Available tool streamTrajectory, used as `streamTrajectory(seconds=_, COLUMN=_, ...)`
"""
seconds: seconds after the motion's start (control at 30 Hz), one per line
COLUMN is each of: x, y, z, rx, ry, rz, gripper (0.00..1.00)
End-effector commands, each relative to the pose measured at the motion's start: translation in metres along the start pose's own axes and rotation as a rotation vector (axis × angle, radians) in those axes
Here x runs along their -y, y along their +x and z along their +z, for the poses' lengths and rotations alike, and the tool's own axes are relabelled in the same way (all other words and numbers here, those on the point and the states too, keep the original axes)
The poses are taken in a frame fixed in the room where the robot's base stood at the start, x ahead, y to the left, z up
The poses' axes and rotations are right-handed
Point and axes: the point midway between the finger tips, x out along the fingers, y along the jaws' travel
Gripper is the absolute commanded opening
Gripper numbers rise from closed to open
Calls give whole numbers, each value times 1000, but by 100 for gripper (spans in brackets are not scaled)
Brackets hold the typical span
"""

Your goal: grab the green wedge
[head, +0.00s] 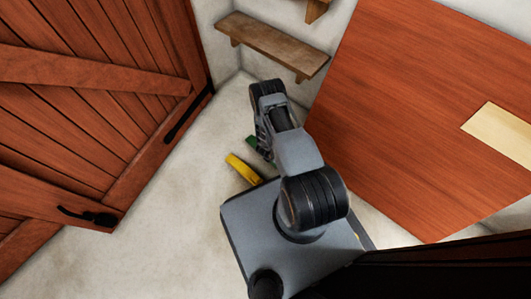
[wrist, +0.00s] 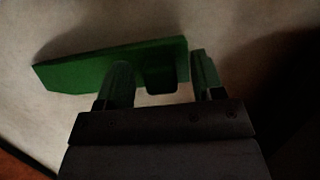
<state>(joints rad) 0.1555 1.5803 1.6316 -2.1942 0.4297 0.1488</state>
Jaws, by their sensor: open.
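The green wedge (wrist: 75,70) lies on the pale floor in the wrist view, with its long side running left to right and its thin end at the left. My gripper (wrist: 160,78) is open over the wedge's right part. The left finger overlaps the wedge in the picture, and the right finger is just past its right end. I cannot tell whether either finger touches it. In the head view only a small green part of the wedge (head: 252,142) shows beside my arm, which hides the rest.
A yellow object (head: 243,169) lies on the floor close to my base. A wooden door (head: 90,90) stands at the left, and a large reddish wooden surface (head: 400,120) at the right. A wooden shelf or bench (head: 272,45) is along the back wall. Bare floor (head: 190,170) lies at the left.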

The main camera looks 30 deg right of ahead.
Motion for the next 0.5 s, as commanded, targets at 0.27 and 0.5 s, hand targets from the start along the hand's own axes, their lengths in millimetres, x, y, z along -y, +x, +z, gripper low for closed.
streamTrajectory(seconds=0.27, x=0, y=-1, z=0, rx=0, ry=0, rz=0, gripper=45)
streamTrajectory(seconds=0.5, x=0, y=-1, z=0, rx=0, ry=0, rz=0, gripper=22)
